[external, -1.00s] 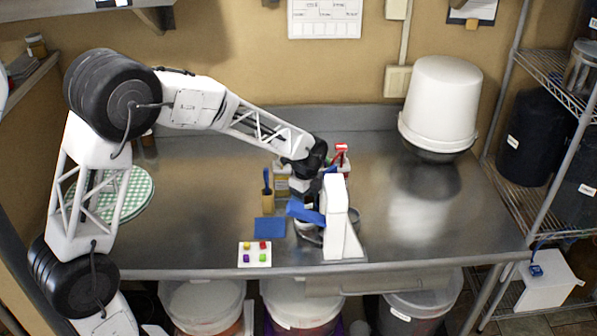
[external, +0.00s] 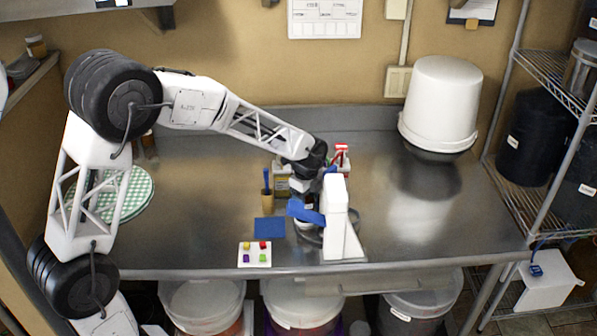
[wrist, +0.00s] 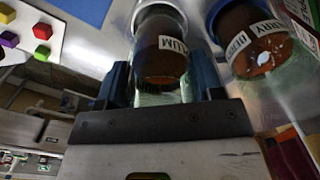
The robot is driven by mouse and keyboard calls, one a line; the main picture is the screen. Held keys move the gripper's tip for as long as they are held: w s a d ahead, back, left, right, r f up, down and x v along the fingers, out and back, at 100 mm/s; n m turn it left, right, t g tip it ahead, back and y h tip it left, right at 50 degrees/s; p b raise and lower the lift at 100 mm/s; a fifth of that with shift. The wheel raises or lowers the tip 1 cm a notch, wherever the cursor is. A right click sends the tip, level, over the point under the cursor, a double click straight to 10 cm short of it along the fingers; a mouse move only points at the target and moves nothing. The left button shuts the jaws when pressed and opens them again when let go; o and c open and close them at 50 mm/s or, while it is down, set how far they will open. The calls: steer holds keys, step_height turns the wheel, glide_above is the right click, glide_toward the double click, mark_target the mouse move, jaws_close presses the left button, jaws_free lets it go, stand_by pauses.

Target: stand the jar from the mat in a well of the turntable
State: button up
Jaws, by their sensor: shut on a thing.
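The blue mat (external: 270,228) lies bare to the left of the hand. A grey round piece, seemingly the turntable (external: 309,239), shows partly below the finger. Whether the jar touches it is hidden.
A second jar with a partly readable label (wrist: 250,40) is close to the right of the held jar. A white tray of coloured cubes (external: 255,262) lies near the front edge. A cup with a blue-handled tool (external: 267,201) stands behind the mat.

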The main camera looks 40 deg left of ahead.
steer(key=shift+s+a+f, duration=0.15)
steer(key=shift+s+f, duration=0.1)
steer(key=shift+f, duration=0.7)
steer(key=shift+s+a+f, duration=0.15)
steer(key=shift+s+f, duration=0.05)
steer(key=shift+f, duration=0.75)
stand_by(1.4)
steer(key=shift+w, duration=0.1)
steer(key=shift+c, duration=0.7)
steer(key=o, duration=0.9)
steer(key=shift+c, duration=0.2)
steer(key=o, duration=0.6)
steer(key=shift+w+d+r, duration=0.1)
steer(key=shift+d+r, duration=0.05)
steer(key=shift+r, duration=0.05)
steer(key=shift+o, duration=0.2)
steer(key=shift+r, duration=0.1)
steer(key=shift+w+r, duration=0.1)
steer(key=shift+r, duration=0.55)
step_height(320, 180, up, 7)
